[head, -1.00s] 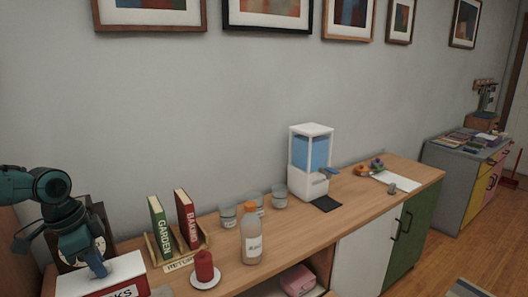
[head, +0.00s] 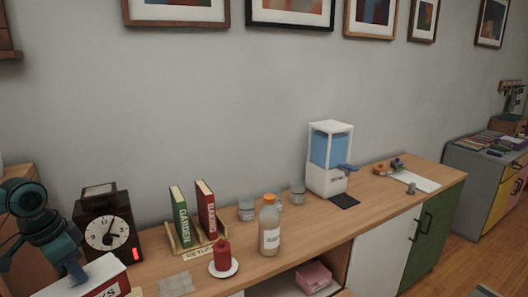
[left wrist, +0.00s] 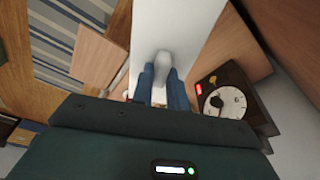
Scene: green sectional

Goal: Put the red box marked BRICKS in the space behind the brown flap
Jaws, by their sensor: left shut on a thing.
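The red box marked BRICKS (head: 98,285) is at the bottom left of the head view, with a white top and only the last letters of its label in frame. My left gripper (head: 78,276) comes down onto its top. In the left wrist view the blue fingers (left wrist: 162,88) are shut on a grey knob on the box's white top (left wrist: 185,22). The box's underside is hidden. A light brown panel (left wrist: 98,58) is tilted beside the box in the left wrist view; I cannot tell whether it is the brown flap. My right gripper is not in view.
A black clock (head: 106,230) stands right behind the box; it also shows in the left wrist view (left wrist: 222,100). The book rack (head: 188,246), red candle (head: 222,256) and orange-capped bottle (head: 269,226) stand farther right on the wooden counter (head: 325,226). A grey tile (head: 176,284) lies near the front.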

